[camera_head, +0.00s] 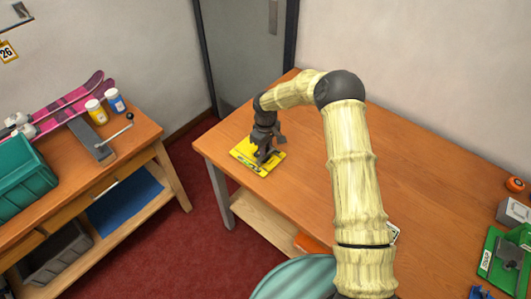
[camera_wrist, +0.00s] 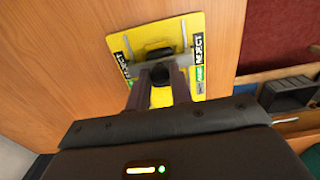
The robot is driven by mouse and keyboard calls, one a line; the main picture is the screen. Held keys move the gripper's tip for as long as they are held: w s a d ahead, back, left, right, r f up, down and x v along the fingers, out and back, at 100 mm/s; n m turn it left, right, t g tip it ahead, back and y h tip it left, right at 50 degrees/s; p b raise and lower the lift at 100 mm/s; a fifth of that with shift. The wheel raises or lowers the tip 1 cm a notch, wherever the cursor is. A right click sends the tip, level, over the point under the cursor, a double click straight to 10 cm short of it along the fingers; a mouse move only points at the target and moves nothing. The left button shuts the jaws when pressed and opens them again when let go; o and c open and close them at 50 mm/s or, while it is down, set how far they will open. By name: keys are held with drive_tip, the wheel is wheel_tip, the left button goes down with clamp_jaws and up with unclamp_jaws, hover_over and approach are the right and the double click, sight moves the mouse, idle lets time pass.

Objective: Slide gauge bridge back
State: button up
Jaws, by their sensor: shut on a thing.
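A yellow plate (camera_head: 243,152) lies on the wooden table near its left corner. In the wrist view the yellow plate (camera_wrist: 194,27) shows dark label strips along two sides. A grey gauge bridge (camera_wrist: 128,68) with a dark knob (camera_wrist: 160,52) spans the plate. My gripper (camera_head: 261,157) reaches down over the plate. In the wrist view my gripper (camera_wrist: 160,74) has its two fingers shut on the knob part of the bridge. The fingers hide part of the bridge and plate.
The table (camera_head: 445,185) is largely clear to the right of the plate. A green board (camera_head: 490,262) and an orange roll (camera_head: 515,184) sit at its far right. A second bench at left holds a green crate (camera_head: 22,178), skis (camera_head: 75,98) and two jars.

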drive_tip(key=shift+w+a, duration=0.2)
drive_tip(key=shift+w, duration=0.2)
drive_tip(key=shift+w+a, duration=0.3)
drive_tip(key=shift+a, duration=0.5)
drive_tip(key=shift+w+a+b, duration=0.45)
drive_tip(key=shift+w+a, duration=0.4)
drive_tip(key=shift+a, duration=0.15)
drive_tip(key=shift+w+a+b, duration=0.4)
drive_tip(key=shift+w+a, duration=0.4)
drive_tip(key=shift+a, duration=0.2)
drive_tip(key=o, duration=0.4)
drive_tip(key=shift+r+p, duration=1.6)
drive_tip(key=shift+r, duration=1.4)
